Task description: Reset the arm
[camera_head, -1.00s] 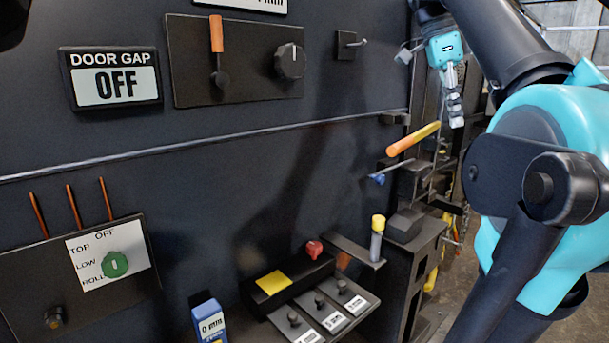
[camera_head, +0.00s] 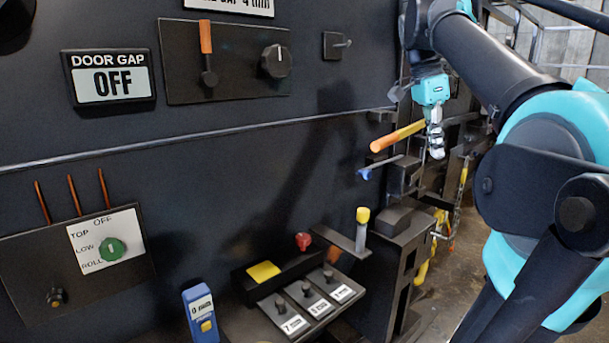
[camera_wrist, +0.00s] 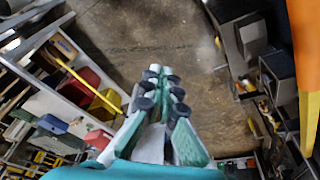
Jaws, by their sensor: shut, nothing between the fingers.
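My gripper (camera_head: 436,141) hangs from my teal wrist at the upper right of the head view. It points down, shut and empty. It is in front of the machine's right end, close to an orange-and-yellow handle (camera_head: 397,136); I cannot tell whether they touch. In the wrist view my gripper (camera_wrist: 162,76) has its fingers together with nothing between them, above bare floor. An orange and yellow bar, probably the same handle (camera_wrist: 303,50), shows at the right edge there.
The dark machine panel (camera_head: 200,200) fills the left, with a DOOR GAP display (camera_head: 110,80) reading OFF. A blue-tipped lever (camera_head: 380,168) and a yellow-capped post (camera_head: 362,228) stick out below my gripper. In the wrist view a shelf with coloured bins (camera_wrist: 78,85) stands left; open floor (camera_wrist: 150,35) lies ahead.

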